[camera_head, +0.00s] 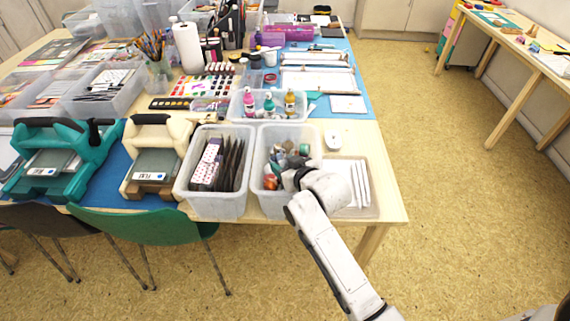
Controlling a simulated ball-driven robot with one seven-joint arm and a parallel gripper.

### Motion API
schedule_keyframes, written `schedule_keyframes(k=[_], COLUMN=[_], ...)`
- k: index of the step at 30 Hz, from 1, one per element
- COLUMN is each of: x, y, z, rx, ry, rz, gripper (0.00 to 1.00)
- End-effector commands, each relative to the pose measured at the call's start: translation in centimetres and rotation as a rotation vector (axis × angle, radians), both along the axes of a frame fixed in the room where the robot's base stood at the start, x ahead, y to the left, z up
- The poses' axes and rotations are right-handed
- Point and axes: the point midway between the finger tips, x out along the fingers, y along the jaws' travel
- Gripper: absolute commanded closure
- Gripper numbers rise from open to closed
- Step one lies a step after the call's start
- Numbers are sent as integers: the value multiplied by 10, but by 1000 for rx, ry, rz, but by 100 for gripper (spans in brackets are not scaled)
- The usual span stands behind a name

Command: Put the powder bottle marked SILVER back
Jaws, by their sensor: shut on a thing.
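My gripper (287,178) reaches into or just over the right clear bin (262,205) at the table's near edge. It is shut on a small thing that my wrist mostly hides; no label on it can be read. Several small bottles or jars in orange, teal, grey and brown (271,181) lie in this bin. A shallow clear tray (236,108) behind it holds a pink bottle (249,101), a teal bottle (269,103) and a yellow bottle (290,102), all upright. No SILVER marking is legible anywhere.
A second clear bin (190,205) with dark upright sheets stands close on the left. A cream press (157,150) and a teal press (62,160) are further left. A flat tray (370,205) with white strips and a white round object (333,138) lie to the right.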

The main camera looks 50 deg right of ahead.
Motion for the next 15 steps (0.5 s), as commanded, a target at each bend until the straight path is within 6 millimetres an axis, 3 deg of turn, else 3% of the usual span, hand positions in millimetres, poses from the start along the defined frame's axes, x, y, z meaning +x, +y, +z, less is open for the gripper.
schedule_keyframes(k=[10, 11, 15], x=[0, 0, 0], y=[0, 0, 0], z=[-4, -3, -3], rx=[0, 0, 0], ry=[-1, 0, 0], rz=[1, 1, 1], gripper=[83, 50, 37])
